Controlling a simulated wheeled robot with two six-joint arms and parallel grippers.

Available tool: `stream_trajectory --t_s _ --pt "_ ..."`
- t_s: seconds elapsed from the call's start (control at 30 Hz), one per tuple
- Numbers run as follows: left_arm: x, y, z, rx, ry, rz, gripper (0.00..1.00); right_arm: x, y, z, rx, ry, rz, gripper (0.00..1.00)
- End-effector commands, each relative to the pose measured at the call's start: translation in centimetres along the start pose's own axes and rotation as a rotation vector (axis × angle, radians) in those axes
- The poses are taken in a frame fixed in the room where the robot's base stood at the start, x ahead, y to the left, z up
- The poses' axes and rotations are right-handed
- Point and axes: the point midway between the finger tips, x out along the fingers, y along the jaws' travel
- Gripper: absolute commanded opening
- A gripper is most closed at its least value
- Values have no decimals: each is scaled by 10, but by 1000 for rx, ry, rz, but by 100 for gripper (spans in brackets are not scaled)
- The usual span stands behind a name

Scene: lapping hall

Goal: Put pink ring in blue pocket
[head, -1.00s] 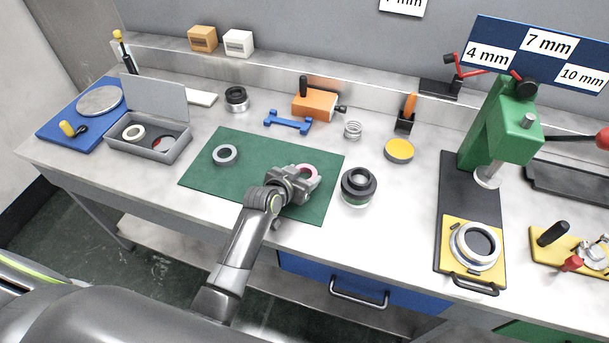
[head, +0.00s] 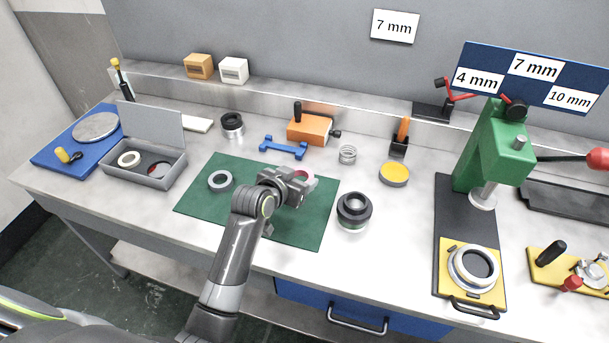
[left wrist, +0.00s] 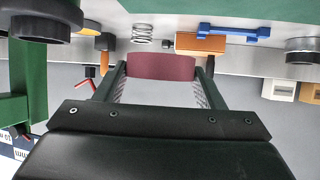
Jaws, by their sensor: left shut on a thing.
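My left gripper (head: 298,183) is shut on the pink ring (head: 304,176), which sits between its fingertips and is partly hidden by them in the head view. The left wrist view shows the pink ring (left wrist: 160,66) as a dull pink curved wall between the two fingers. The ring appears held above the green mat (head: 200,205), toward its far right part. I cannot make out a blue pocket in either view. My right gripper is out of view.
A grey ring (head: 220,181) lies on the mat. A dark lens-like part (head: 354,210) stands right of it. An open grey box (head: 165,181) is at left. A blue bracket (head: 283,148) and orange block (head: 308,130) lie behind. A green press (head: 495,155) stands right.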

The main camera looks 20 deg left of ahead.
Motion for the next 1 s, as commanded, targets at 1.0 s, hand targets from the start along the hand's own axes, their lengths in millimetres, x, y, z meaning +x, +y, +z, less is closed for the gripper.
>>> stream_trajectory --t_s 1.0 --pt "-173 -10 -163 -100 8 -182 37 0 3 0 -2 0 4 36"
